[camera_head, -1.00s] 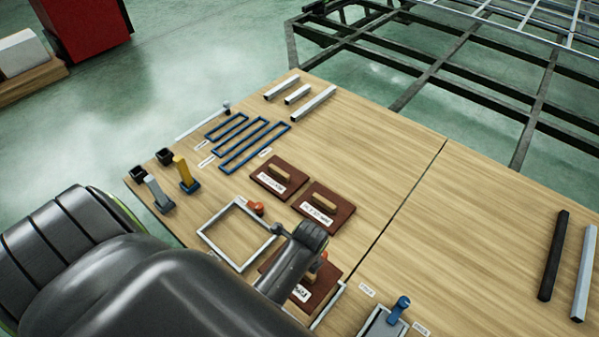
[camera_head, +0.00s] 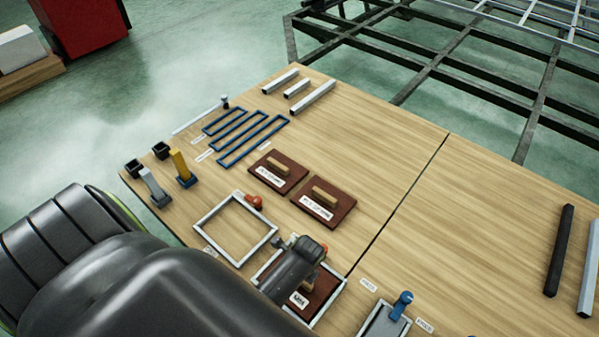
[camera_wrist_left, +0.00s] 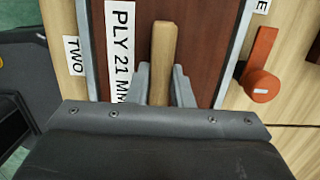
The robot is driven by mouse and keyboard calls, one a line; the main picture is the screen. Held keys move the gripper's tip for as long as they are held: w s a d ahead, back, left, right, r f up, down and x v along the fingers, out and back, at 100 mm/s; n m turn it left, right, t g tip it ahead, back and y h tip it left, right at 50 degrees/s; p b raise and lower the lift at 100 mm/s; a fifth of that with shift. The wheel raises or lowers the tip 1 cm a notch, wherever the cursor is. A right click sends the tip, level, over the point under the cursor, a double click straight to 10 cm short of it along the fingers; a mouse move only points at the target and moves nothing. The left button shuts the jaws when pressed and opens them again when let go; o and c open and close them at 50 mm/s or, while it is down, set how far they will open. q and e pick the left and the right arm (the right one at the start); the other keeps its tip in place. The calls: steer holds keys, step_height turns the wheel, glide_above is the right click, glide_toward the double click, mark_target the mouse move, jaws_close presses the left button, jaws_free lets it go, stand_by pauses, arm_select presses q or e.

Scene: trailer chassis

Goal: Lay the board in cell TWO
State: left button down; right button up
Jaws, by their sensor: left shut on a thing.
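The board (camera_head: 321,291) is dark reddish-brown with a light wooden handle and a white label. It also shows in the left wrist view (camera_wrist_left: 205,40), where the label reads PLY 21 MM. My left gripper (camera_head: 303,270) is shut on the handle (camera_wrist_left: 163,55). The board lies between the grey rails of a rectangular frame (camera_head: 331,305); a TWO label (camera_wrist_left: 73,55) sits outside one rail. I cannot tell whether the board touches the table inside the frame. My gripper hides part of it. My right gripper is not in view.
An empty grey frame (camera_head: 207,222) lies next to it, with orange knobs (camera_head: 254,201) close by. Two similar boards (camera_head: 290,182) (camera_head: 340,207) lie behind. A grey fixture with a blue knob (camera_head: 402,303) stands to the right. The table's right half is mostly clear.

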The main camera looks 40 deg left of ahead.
arm_select(q)
steer(key=c, duration=1.3)
jaws_free()
steer(key=shift+f, duration=0.1)
steer(key=r+p, duration=0.1)
steer(key=r, duration=0.3)
steer(key=d+r+p, duration=0.1)
steer(key=r, duration=0.3)
steer(key=r+p, duration=0.1)
steer(key=r, duration=0.3)
steer(key=shift+d+r+p, duration=0.1)
steer(key=shift+d+p, duration=0.15)
steer(key=shift+p, duration=0.05)
